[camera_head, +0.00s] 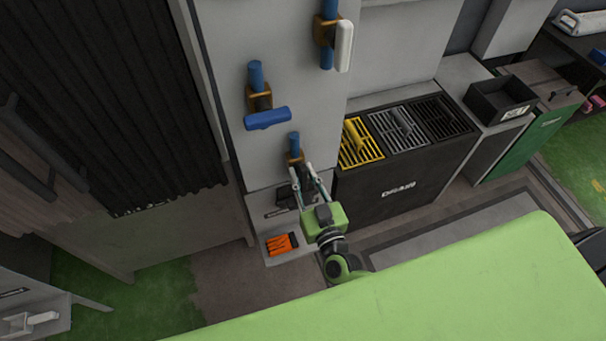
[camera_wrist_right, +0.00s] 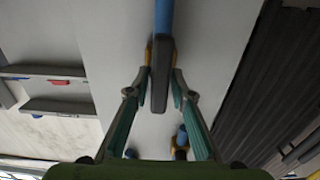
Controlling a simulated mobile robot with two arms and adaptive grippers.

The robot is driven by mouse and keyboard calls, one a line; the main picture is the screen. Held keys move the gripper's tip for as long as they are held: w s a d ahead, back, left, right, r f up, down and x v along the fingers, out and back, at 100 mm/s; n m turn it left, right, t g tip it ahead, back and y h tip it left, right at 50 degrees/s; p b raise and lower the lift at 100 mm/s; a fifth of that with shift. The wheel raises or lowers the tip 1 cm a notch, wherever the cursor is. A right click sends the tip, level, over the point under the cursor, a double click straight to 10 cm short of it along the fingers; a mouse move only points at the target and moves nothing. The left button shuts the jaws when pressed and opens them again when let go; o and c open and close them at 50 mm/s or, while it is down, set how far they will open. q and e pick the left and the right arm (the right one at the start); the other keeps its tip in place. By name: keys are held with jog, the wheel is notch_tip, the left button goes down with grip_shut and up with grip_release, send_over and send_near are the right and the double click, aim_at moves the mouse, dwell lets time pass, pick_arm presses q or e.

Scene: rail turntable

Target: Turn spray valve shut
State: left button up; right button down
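The lowest of three valves on the pale panel has a blue pipe (camera_head: 294,141) and a brass-coloured body (camera_head: 295,157). In the right wrist view, its dark grey handle (camera_wrist_right: 159,92) lies in line with its blue pipe (camera_wrist_right: 164,18). My right gripper (camera_head: 296,180) is at this valve. Its fingers (camera_wrist_right: 160,82) are open on both sides of the handle, with a narrow gap visible on each side. In the head view the fingers partly hide the handle. No readable label shows which valve is the spray valve. My left gripper is not in view.
A blue-handled valve (camera_head: 267,118) sits above on the left, and a white-handled valve (camera_head: 343,46) higher on the right. A black drain cabinet (camera_head: 402,184) with grates stands right of the panel. Orange gloves (camera_head: 281,244) lie on a low ledge below.

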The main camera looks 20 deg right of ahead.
jog(key=shift+m, duration=0.3)
jog(key=m, duration=0.3)
jog(key=shift+d+m, duration=0.2)
jog(key=shift+m, duration=0.2)
jog(key=m, duration=0.2)
jog(key=m+b, duration=0.1)
jog(key=m, duration=0.1)
jog(key=shift+d+f, duration=0.15)
jog(key=shift+f, duration=0.05)
jog(key=m+b, duration=0.1)
jog(key=m, duration=0.4)
jog(key=shift+d+f+b, duration=0.15)
jog(key=shift+f+b, duration=0.05)
jog(key=shift+b, duration=0.15)
jog(key=shift+f+m+b, duration=0.15)
jog(key=shift+m+b, duration=0.65)
jog(key=shift+m, duration=1.4)
jog(key=c, duration=2)
grip_release()
jog(key=shift+o, duration=0.2)
jog(key=s, duration=1.2)
jog(key=shift+d, duration=0.2)
